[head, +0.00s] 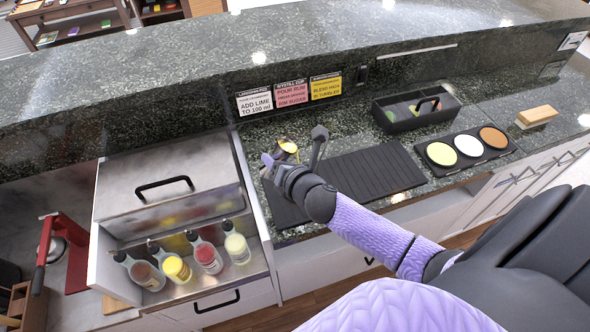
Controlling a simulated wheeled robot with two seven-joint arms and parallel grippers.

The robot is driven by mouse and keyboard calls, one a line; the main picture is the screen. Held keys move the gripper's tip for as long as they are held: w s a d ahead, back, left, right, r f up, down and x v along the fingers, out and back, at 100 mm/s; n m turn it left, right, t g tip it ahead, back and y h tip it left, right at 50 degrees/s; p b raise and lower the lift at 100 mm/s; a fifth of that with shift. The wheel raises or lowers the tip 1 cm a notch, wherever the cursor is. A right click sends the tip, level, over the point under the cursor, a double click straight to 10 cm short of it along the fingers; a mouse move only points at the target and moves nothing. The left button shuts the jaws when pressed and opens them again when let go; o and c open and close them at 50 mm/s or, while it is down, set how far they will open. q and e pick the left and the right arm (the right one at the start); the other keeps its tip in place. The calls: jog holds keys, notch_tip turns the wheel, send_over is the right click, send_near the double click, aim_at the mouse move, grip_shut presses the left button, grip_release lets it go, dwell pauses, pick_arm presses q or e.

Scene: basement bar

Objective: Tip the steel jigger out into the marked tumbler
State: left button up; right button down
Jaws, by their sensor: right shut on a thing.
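My right gripper (276,163) is over the left end of the black ribbed mat (372,172) on the counter. It is shut on a small shiny, yellowish, round-rimmed thing, seemingly the steel jigger (288,146). The gripper hides part of it, and I cannot tell how far it is tilted. I cannot make out the marked tumbler; the gripper and wrist may hide it. My left gripper is not in view.
Several bottles (177,271) stand in the steel well at left, below a lidded box (165,190). A black caddy (416,107) and a tray of three round dishes (467,148) sit right of the mat. Recipe cards (291,94) stand behind. A red-handled press (58,252) is far left.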

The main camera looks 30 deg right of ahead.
jog(key=shift+a+f+m+t+y+b, duration=0.25)
jog(key=shift+f+m+y+b, duration=0.5)
jog(key=shift+b, duration=0.75)
jog(key=shift+r+m+t+b, duration=0.25)
jog(key=shift+r+m+b, duration=0.25)
jog(key=shift+m, duration=0.25)
dwell(0.6)
jog(key=shift+f+m+t+y+b, duration=0.3)
jog(key=shift+m+b, duration=0.4)
jog(key=shift+b, duration=0.4)
jog(key=shift+r+m+t+b, duration=0.3)
jog(key=shift+r+m+b, duration=0.2)
jog(key=shift+m, duration=0.2)
dwell(0.6)
jog(key=shift+r+m+y, duration=0.2)
jog(key=shift+m+y, duration=0.1)
jog(key=shift+y, duration=0.05)
